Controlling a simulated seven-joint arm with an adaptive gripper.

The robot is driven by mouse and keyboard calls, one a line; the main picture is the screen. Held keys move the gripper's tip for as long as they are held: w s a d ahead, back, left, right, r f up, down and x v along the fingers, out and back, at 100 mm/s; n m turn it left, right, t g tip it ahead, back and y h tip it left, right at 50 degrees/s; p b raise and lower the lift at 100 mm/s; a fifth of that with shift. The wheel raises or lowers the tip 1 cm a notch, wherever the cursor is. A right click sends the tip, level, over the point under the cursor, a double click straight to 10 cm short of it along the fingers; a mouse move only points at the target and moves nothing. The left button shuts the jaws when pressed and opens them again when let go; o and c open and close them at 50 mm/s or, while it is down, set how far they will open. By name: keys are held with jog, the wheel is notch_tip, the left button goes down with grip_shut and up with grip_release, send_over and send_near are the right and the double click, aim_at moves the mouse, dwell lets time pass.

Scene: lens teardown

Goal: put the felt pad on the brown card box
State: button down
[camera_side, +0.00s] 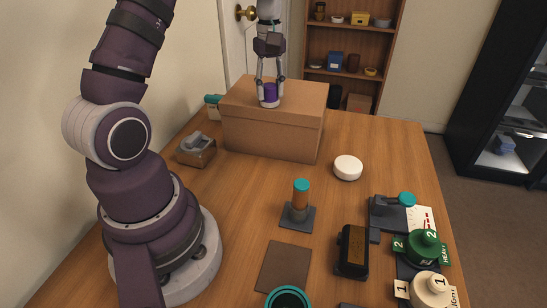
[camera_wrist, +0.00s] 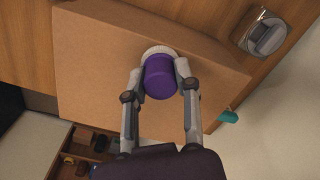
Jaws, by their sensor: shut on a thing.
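My gripper (camera_side: 269,97) is shut on a purple cylinder (camera_side: 270,92) with a pale, whitish round base. This appears to be the felt pad; it also shows in the wrist view (camera_wrist: 160,78) between both fingers, with the pale rim showing beyond it. The brown card box (camera_side: 272,140) stands at the back left of the table, and its flat top (camera_wrist: 95,70) fills much of the wrist view. The felt pad is upright over the box top, within its edges. Its base is at or very close to the surface; I cannot tell whether it touches.
A white round puck (camera_side: 348,167) lies right of the box. A small brown holder (camera_side: 196,151) stands left of it. A teal-topped post (camera_side: 300,200), a black block (camera_side: 352,250) and green and cream weights (camera_side: 424,248) stand nearer. The rest of the box top is bare.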

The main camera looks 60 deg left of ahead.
aim_at(271, 85)
jog(key=c, duration=0.8)
grip_release()
jog(key=shift+f, duration=0.1)
jog(key=shift+d+r+m+t, duration=0.5)
jog(key=shift+d+r+m, duration=1.05)
jog(key=shift+r, duration=5.7)
jog(key=s+d+f+m+t, duration=0.4)
jog(key=s+d+f+m, duration=0.3)
jog(key=s+d+m, duration=0.3)
jog(key=d+m, duration=0.2)
jog(key=m, duration=0.1)
jog(key=shift+s+f+t, duration=0.3)
jog(key=shift+s+f, duration=0.05)
jog(key=shift+f, duration=0.05)
